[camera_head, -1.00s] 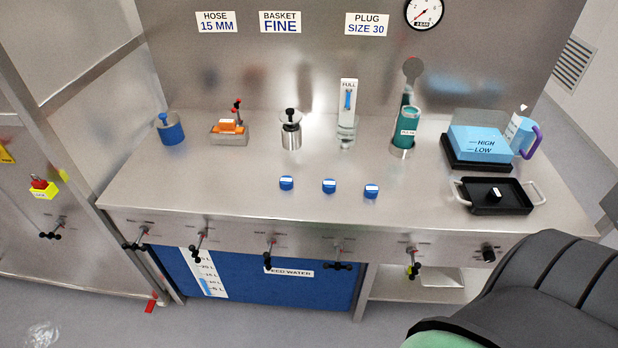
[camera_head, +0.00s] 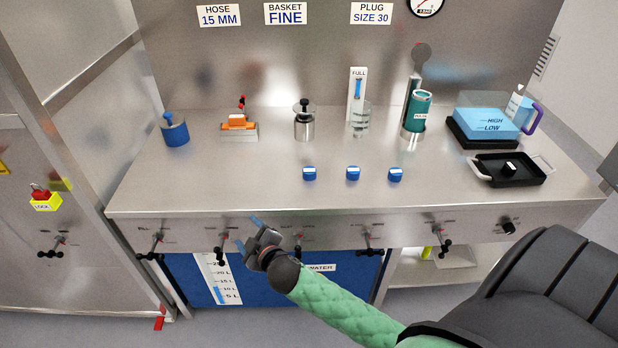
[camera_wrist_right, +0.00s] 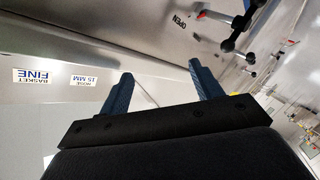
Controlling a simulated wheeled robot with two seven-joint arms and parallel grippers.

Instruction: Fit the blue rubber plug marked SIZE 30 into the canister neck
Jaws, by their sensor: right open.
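Three small blue plugs with white tops stand in a row on the steel bench: a left plug (camera_head: 309,174), a middle plug (camera_head: 353,174) and a right plug (camera_head: 396,175). Their size marks are too small to read. A steel canister with a black knob (camera_head: 304,128) stands behind them. A clear vessel (camera_head: 361,120) stands by a FULL gauge; I cannot tell which has the canister neck. My right gripper (camera_head: 249,234) is open and empty in front of the bench's front edge, left of the plugs. Its fingers (camera_wrist_right: 160,82) show in the wrist view with nothing between them. My left gripper is out of view.
A wall sign (camera_head: 372,13) reads PLUG SIZE 30. Valve handles (camera_head: 370,247) stick out along the bench front. A black tray (camera_head: 511,170), a blue water container (camera_head: 487,124) and a teal cylinder (camera_head: 419,108) stand at the right. The bench front left is clear.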

